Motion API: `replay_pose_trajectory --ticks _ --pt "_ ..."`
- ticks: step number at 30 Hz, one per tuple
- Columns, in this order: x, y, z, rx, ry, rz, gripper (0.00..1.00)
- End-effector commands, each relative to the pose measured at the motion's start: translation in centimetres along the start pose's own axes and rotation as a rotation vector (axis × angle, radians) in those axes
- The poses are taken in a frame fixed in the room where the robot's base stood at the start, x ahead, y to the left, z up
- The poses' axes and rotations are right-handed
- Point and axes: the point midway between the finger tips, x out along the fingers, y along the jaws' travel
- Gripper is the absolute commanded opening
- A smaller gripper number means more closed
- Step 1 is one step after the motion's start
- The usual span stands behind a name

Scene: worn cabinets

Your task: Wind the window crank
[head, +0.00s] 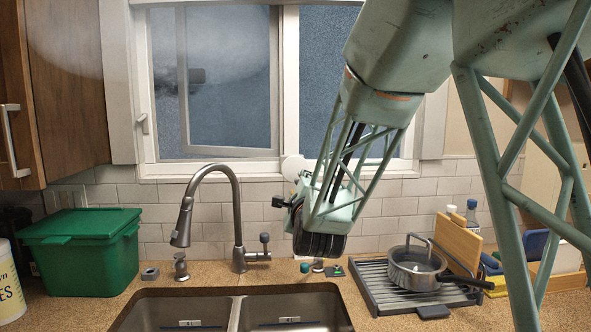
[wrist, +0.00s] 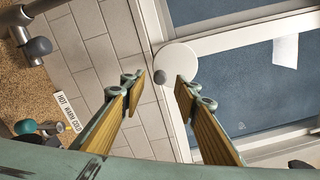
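The window crank is a round white disc (wrist: 176,62) with a dark grey knob (wrist: 160,77), mounted by the window's lower frame. In the head view part of the white disc (head: 293,167) shows just behind my gripper (head: 298,205), with the rest hidden. In the wrist view my gripper (wrist: 162,84) is open, its two yellow-padded fingers on either side of the line to the knob. Nothing is between the fingers, and I cannot tell how far the tips are from the knob. The window (head: 235,85) has a left sash that looks slightly swung out.
A tall faucet (head: 238,215) stands left of my gripper above a double sink (head: 235,310). A green bin (head: 85,252) sits on the left counter. A drying rack (head: 372,290) with a pot (head: 415,268) and cutting board (head: 458,243) is at right.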

Motion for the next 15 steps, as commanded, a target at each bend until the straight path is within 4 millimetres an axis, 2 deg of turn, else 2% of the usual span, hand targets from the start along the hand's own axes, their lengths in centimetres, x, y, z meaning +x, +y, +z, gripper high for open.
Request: replay_pose_trajectory --ticks 10,15 --pt "0.00 0.00 0.00 -0.010 0.000 0.000 0.29" --pt "0.00 0.00 0.00 -0.071 0.000 0.000 0.29"
